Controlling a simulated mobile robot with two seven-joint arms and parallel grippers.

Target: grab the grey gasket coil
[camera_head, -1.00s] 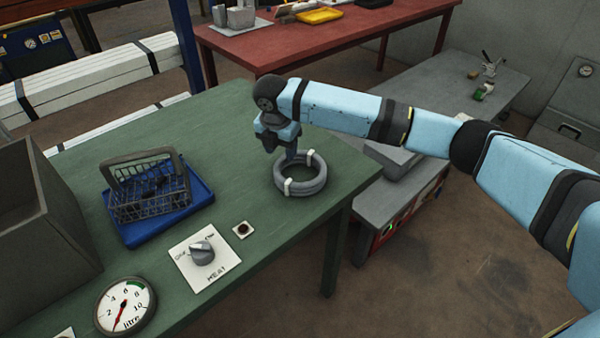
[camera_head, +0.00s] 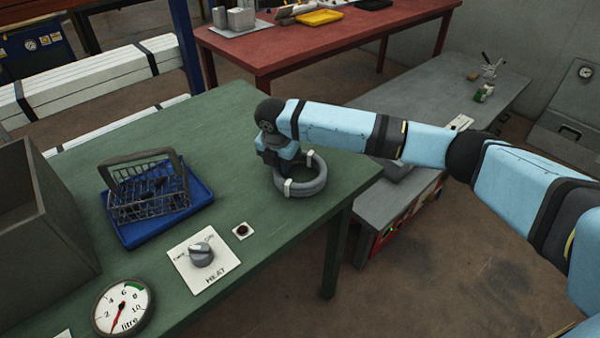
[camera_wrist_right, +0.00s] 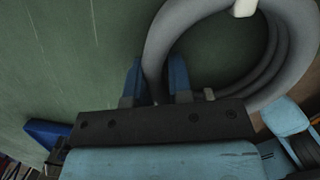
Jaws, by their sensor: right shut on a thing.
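The grey gasket coil (camera_head: 313,185), a ring of thick grey tube with white ties, lies on the green table near its right edge. My right gripper (camera_head: 283,172) is down at the coil's left side. In the right wrist view, its two blue fingers (camera_wrist_right: 157,80) stand on either side of the coil's tube (camera_wrist_right: 180,30), shut on it. The coil appears to rest on the table, and part of it is hidden behind the gripper in the head view. My left gripper is not in view.
A wire basket (camera_head: 146,203) sits on a blue tray (camera_head: 205,192) to the left. A heat knob panel (camera_head: 209,277), a small button (camera_head: 242,231) and a litre gauge (camera_head: 123,307) lie nearer. A grey box (camera_head: 40,235) stands at far left.

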